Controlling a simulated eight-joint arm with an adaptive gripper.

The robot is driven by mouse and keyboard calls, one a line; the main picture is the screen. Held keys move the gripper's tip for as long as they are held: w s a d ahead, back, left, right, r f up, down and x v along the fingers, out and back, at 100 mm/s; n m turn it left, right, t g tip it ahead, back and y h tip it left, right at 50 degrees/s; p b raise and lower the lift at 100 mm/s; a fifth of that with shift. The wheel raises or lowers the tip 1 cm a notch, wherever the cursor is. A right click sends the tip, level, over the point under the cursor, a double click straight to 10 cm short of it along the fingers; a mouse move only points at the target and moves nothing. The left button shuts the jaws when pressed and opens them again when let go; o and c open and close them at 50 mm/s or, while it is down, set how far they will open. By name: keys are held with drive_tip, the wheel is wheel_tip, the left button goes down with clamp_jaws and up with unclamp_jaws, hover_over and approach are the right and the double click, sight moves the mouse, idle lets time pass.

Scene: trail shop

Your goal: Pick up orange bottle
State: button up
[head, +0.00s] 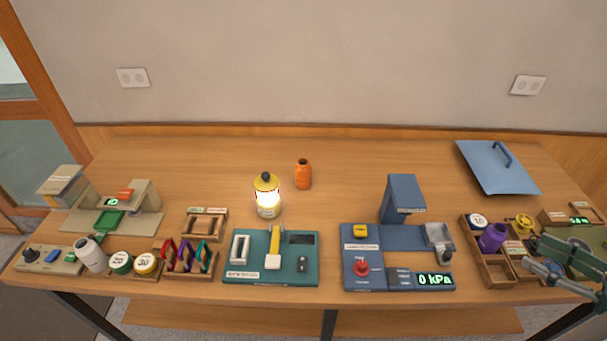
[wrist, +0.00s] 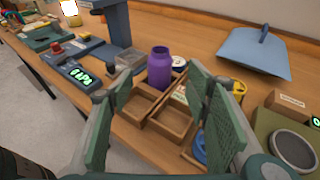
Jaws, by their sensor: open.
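The orange bottle (head: 303,174) stands upright at the back middle of the wooden table in the head view, right of the lit yellow lantern (head: 267,196). Its top looks open and dark. I cannot make it out in the wrist view. My gripper (head: 562,262) is at the far right front of the table in the head view, far from the orange bottle. In the wrist view its two green finger pads (wrist: 160,120) are wide apart with nothing held between them. A purple bottle (wrist: 160,68) stands beyond the pads in a wooden divided tray (wrist: 142,106).
A blue station with a tower (head: 402,196) and a "0 kPa" display stands between my gripper and the orange bottle. A blue panel with a handle (head: 497,165) lies at the back right. A teal board (head: 240,272) is at the front. The table around the orange bottle is clear except for the lantern.

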drive_tip(key=shift+r, duration=0.1)
wheel_tip(320, 180, up, 18)
drive_tip(key=w+a+f+n+g+p, duration=0.1)
drive_tip(key=w+a+g+p, duration=0.15)
drive_tip(key=w+a, duration=0.35)
drive_tip(key=w+a+f+n+g+p, duration=0.15)
drive_tip(key=w+a+g, duration=0.25)
drive_tip(key=w, duration=0.5)
wheel_tip(320, 180, up, 2)
drive_tip(key=n+g+h+p, duration=0.6)
drive_tip(key=n+h+p, duration=0.2)
drive_tip(key=p, duration=0.5)
hover_over(303, 162)
wheel_tip(303, 162, down, 17)
drive_tip(key=shift+w+f, duration=0.1)
drive_tip(key=shift+f, duration=0.05)
drive_tip(key=shift+f, duration=0.15)
drive_tip(key=shift+f+b, duration=0.3)
drive_tip(key=shift+f, duration=0.85)
